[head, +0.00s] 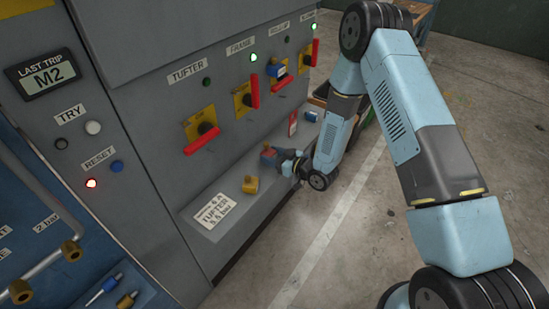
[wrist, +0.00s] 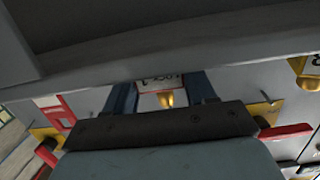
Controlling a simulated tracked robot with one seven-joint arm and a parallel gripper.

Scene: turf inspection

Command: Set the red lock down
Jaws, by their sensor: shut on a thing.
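The red lock (head: 267,153) shows as a small red patch at the fingertips of my gripper (head: 272,157) in the head view. My gripper is shut on it, and the fingers cover most of it. It is over the grey ledge (head: 196,203) along the cabinet's front; I cannot tell whether it touches the ledge.
A yellow lock (head: 250,185) and a white tufter card (head: 214,212) lie on the ledge left of my gripper. Red switch handles (head: 201,140) jut out above.

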